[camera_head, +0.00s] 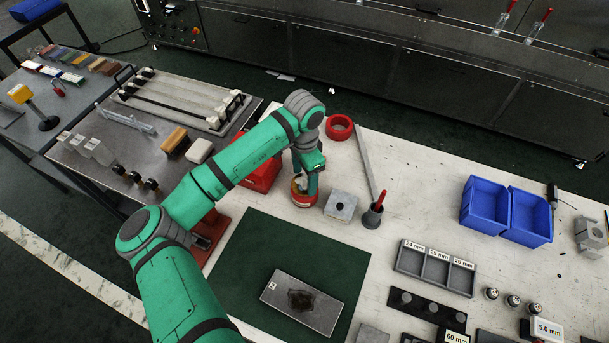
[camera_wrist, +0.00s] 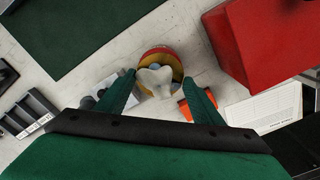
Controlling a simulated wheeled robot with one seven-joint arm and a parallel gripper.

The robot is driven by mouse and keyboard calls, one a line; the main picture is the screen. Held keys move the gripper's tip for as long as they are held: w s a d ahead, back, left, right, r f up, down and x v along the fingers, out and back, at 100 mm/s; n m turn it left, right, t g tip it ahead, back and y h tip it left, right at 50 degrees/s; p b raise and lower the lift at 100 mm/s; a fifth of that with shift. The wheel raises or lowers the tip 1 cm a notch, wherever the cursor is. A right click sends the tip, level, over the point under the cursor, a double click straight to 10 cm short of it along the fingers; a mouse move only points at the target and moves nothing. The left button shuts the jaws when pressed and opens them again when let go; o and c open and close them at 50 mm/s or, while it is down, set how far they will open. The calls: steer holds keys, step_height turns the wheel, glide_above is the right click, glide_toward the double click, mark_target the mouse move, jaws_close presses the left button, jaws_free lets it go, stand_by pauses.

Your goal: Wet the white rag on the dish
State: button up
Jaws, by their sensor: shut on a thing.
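My gripper (camera_wrist: 156,88) points down and is shut on the white rag (camera_wrist: 154,80), which is bunched between the two fingertips. The round dish (camera_wrist: 161,52), red outside and yellowish inside, lies under the rag in the wrist view. In the head view the dish (camera_head: 304,202) stands on the white bench top, directly below my gripper. I cannot tell whether the rag touches the dish's inside. In the head view the rag is mostly hidden by my gripper.
A red box (camera_head: 262,174) stands left of the dish. A grey block with a hole (camera_head: 341,206) and a dark pot with a red handle (camera_head: 372,217) stand to its right. A red ring (camera_head: 340,127) lies behind. A green mat (camera_head: 250,250) lies in front, with a stained metal plate (camera_head: 325,313).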

mark_target(305, 178)
steer(key=shift+r, duration=0.1)
stand_by(0.3)
steer(key=shift+r, duration=3.4)
